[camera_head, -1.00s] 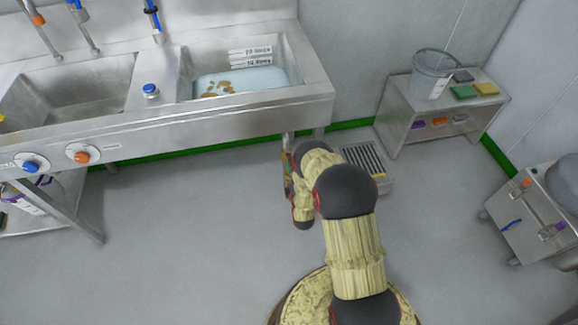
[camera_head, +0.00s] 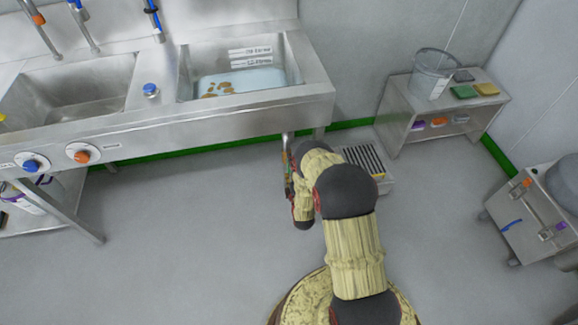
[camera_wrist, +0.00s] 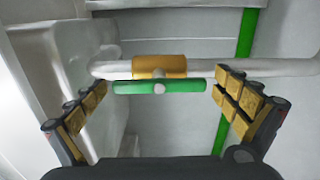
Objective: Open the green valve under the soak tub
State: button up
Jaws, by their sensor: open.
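The green valve handle (camera_wrist: 160,86) shows in the wrist view as a bar lying crosswise, just below the brass valve body (camera_wrist: 159,66). The body sits on a pale drain pipe (camera_wrist: 225,67). My gripper (camera_wrist: 159,100) is open, with one finger on each side of the handle; I cannot tell whether the right finger touches it. The soak tub (camera_head: 310,75) is the right-hand basin in the head view, holding water and several brown pieces. In the head view, my gripper (camera_head: 288,165) is by the tub's front underside, mostly hidden by my arm, and the valve is not clearly visible.
A floor drain grate (camera_head: 365,160) lies right of my arm. A steel shelf (camera_head: 395,120) with a clear bucket (camera_head: 433,72) stands at the right wall. A steel cabinet (camera_head: 535,215) is at far right. The floor left of my arm is clear.

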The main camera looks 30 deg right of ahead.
jog(key=v, duration=1.2)
dwell(0.5)
